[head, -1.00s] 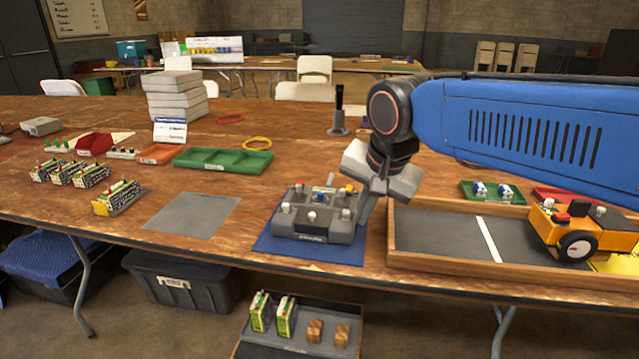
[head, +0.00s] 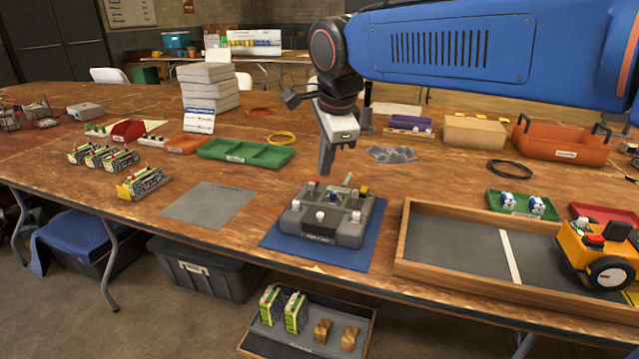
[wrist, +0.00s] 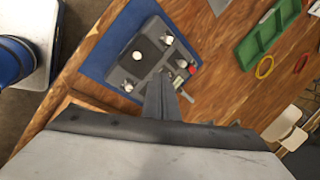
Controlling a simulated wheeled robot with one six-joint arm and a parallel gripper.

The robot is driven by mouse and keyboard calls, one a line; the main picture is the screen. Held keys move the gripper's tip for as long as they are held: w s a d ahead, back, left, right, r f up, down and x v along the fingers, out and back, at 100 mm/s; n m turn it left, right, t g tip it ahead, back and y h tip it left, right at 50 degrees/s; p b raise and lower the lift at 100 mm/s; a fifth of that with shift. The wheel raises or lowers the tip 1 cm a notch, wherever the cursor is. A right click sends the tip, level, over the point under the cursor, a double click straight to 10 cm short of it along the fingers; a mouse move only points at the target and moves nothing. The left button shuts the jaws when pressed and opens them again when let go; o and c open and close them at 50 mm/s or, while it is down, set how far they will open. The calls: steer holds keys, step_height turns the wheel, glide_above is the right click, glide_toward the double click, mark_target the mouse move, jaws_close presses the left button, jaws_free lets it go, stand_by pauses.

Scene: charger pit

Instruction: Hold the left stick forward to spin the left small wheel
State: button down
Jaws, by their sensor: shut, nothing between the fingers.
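The grey controller (head: 343,233) lies on a blue mat (head: 275,238) near the table's front edge. It carries white-topped sticks, the left one (head: 296,205) at its left side, plus red, blue and yellow parts. My gripper (head: 324,170) is shut and empty, pointing down above the controller's back edge, apparently clear of it. In the wrist view the shut fingers (wrist: 168,90) overlap part of the controller (wrist: 122,62). A yellow vehicle (head: 585,250) with a black-tired wheel (head: 610,273) stands at the tray's right end. I cannot tell which wheel is the left small one.
A wood-rimmed tray (head: 450,272) with a white line lies right of the controller. A grey mat (head: 208,205) and green compartment tray (head: 245,152) lie left. A green tray (head: 522,207) and orange bin (head: 562,140) stand behind on the right. An open box (head: 305,335) sits below.

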mark_target(312, 190)
steer(key=shift+f, duration=0.1)
steer(key=x, duration=1)
steer(key=shift+w+a, duration=0.15)
steer(key=shift+w, duration=0.4)
steer(key=shift+w+a, duration=0.15)
steer(key=shift+w, duration=0.35)
steer(key=shift+w+a, duration=0.25)
steer(key=shift+w, duration=0.6)
